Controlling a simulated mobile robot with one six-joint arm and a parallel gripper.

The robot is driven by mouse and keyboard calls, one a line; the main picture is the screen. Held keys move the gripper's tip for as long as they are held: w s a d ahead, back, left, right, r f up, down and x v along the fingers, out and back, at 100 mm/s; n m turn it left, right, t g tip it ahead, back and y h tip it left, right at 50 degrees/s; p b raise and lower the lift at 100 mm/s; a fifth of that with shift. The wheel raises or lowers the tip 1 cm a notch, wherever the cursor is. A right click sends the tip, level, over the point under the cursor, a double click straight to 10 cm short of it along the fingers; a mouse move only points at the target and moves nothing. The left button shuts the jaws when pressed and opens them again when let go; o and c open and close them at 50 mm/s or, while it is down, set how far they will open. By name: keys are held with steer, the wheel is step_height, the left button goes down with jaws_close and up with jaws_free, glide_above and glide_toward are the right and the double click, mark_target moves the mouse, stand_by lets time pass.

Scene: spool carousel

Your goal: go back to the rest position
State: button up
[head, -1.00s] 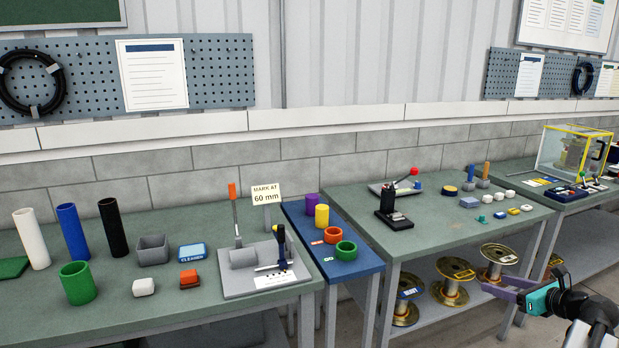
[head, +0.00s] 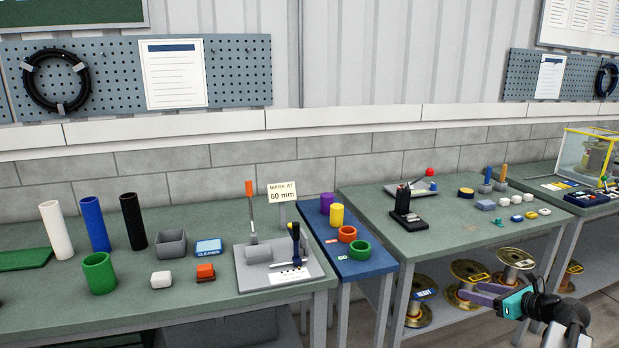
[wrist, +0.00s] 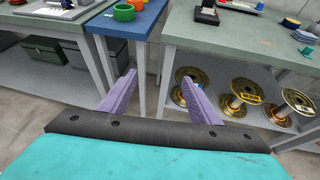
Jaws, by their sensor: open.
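My gripper (head: 470,294) shows at the lower right of the head view, a teal body with two purple fingers. It is out in front of the benches, near the lower shelf with the metal spools. In the wrist view my gripper (wrist: 160,92) has its fingers wide apart with nothing between them. Beyond the fingers there are bench legs and the grey floor. The fingers appear clear of the benches and spools.
A green bench (head: 185,303) holds tubes and a marking jig (head: 285,268). A narrow blue bench (head: 350,267) bears coloured rings and cylinders. The right bench (head: 440,232) has several brass spools (head: 468,280) on its lower shelf. Free floor (wrist: 30,108) shows in front.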

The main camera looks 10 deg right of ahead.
steer(key=w+a+f+y, duration=0.2)
steer(key=w+a+f, duration=0.3)
steer(key=a, duration=0.5)
steer(key=w+a+f+m+y, duration=0.1)
steer(key=w+a+f, duration=0.3)
steer(key=a, duration=0.6)
steer(key=w+a+f+y, duration=0.2)
steer(key=w+a+f, duration=0.3)
steer(key=a, duration=0.5)
steer(key=w+a+f+m+t+h, duration=0.1)
steer(key=a+f+m+h, duration=0.4)
steer(key=a+f+m, duration=0.6)
steer(key=s+f+m+g+h, duration=0.6)
steer(key=s+f+m+g, duration=0.65)
steer(key=s+f, duration=1.05)
steer(key=s+a+m+g+y, duration=0.1)
steer(key=s+a+m+g, duration=0.1)
steer(key=s+m, duration=0.5)
steer(key=s+a+m+g+y, duration=0.1)
steer(key=s+a+m+g, duration=0.2)
steer(key=s, duration=1.1)
steer(key=m+g, duration=0.2)
steer(key=m, duration=0.1)
steer(key=shift+s+a+f+m+y, duration=0.2)
steer(key=shift+s+m+y, duration=0.1)
steer(key=shift+m+y, duration=0.1)
